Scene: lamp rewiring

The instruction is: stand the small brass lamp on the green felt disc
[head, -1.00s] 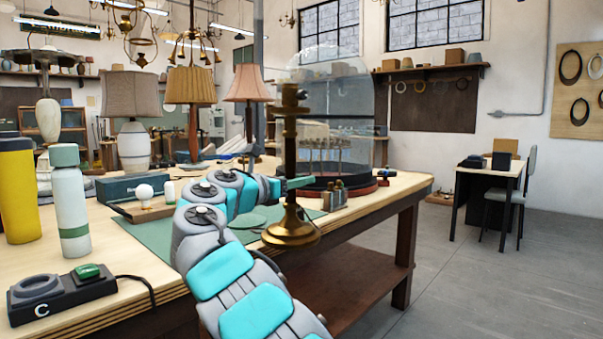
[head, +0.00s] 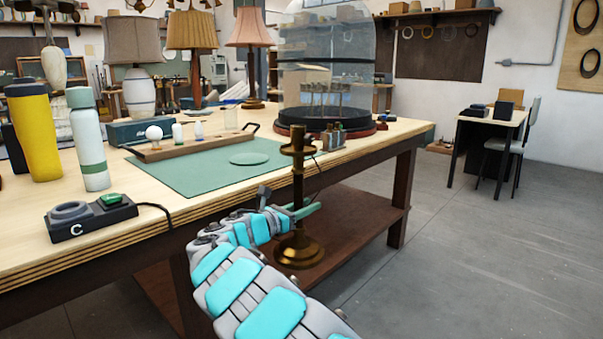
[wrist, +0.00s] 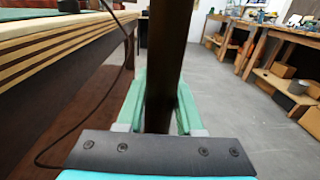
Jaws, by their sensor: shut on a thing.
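The small brass lamp (head: 298,205) is a dark brass stem on a round base, with a small cup near its top. My gripper (head: 305,210) is shut on the stem and holds the lamp upright, off the table's front edge, with its base below the tabletop's height. In the wrist view the stem (wrist: 165,75) stands between the two green fingers of my gripper (wrist: 162,105). The green felt disc (head: 249,159) lies bare on the green mat (head: 195,178) on the workbench, behind and left of the lamp.
The workbench edge (head: 110,238) lies between the lamp and the disc. A wooden tray (head: 185,149) with a bulb stands behind the disc. A glass dome (head: 330,75) and small metal parts (head: 331,138) are to its right. Bottles (head: 90,145) and a charger (head: 90,220) stand at left.

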